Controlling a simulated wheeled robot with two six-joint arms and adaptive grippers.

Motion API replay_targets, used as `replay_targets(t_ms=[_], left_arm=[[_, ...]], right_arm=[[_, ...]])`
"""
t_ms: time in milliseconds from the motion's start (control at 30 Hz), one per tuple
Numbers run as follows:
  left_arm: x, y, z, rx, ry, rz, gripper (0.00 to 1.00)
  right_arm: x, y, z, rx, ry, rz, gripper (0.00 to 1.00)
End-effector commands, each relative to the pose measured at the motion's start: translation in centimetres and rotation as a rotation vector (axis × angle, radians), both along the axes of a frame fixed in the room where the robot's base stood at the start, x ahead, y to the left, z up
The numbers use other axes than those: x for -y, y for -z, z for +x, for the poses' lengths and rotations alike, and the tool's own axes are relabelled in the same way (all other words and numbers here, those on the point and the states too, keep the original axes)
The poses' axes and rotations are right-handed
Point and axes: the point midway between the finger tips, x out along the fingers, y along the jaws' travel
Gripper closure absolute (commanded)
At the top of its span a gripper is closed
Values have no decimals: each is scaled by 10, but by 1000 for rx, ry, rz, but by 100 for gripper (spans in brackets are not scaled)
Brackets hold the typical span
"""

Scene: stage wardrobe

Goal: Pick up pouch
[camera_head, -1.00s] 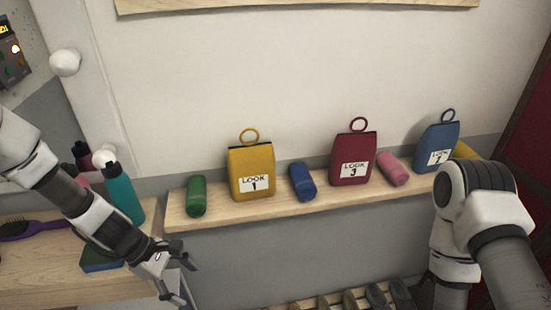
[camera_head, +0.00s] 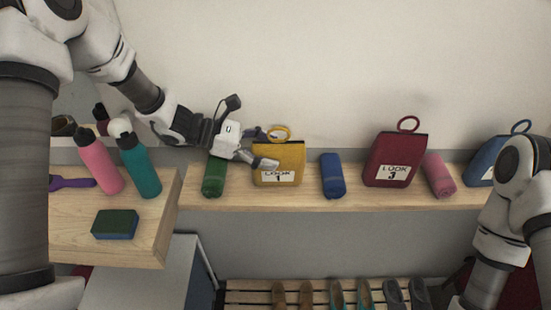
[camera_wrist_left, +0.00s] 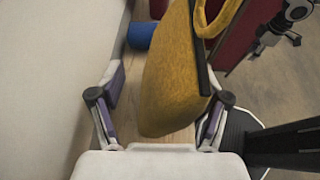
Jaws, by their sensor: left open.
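The yellow pouch (camera_head: 280,165) with a ring on top and a "LOOK 1" tag stands on the wooden shelf. My left gripper (camera_head: 262,148) is open at its left side, with fingers reaching around it. In the left wrist view the yellow pouch (camera_wrist_left: 172,80) fills the space between the spread fingers (camera_wrist_left: 166,100), with no clear grip. The maroon pouch (camera_head: 388,160) marked "LOOK 3" and a blue pouch (camera_head: 488,160) stand farther right; my right arm partly covers the blue one. A small part of my right arm, perhaps its gripper (camera_wrist_left: 280,28), shows in the left wrist view.
Pink (camera_head: 98,160) and teal (camera_head: 138,165) bottles and a sponge (camera_head: 115,224) are on the left table. Shoes (camera_head: 335,295) sit on a rack below.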

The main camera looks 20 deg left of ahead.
Motion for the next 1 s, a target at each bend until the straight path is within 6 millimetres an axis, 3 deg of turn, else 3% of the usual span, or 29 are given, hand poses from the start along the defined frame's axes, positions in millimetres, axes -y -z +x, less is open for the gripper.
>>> replay_targets(t_ms=[100, 300, 500, 1000], left_arm=[[10, 4, 4, 1, -1, 1, 24], [10, 5, 4, 2, -1, 0, 28], [10, 5, 4, 2, -1, 1, 93], [10, 6, 3, -1, 0, 2, 94]], right_arm=[[0, -3, 0, 1, 0, 0, 60], [0, -2, 0, 1, 0, 0, 60], [0, -2, 0, 0, 0, 0, 60], [0, -2, 0, 1, 0, 0, 60]])
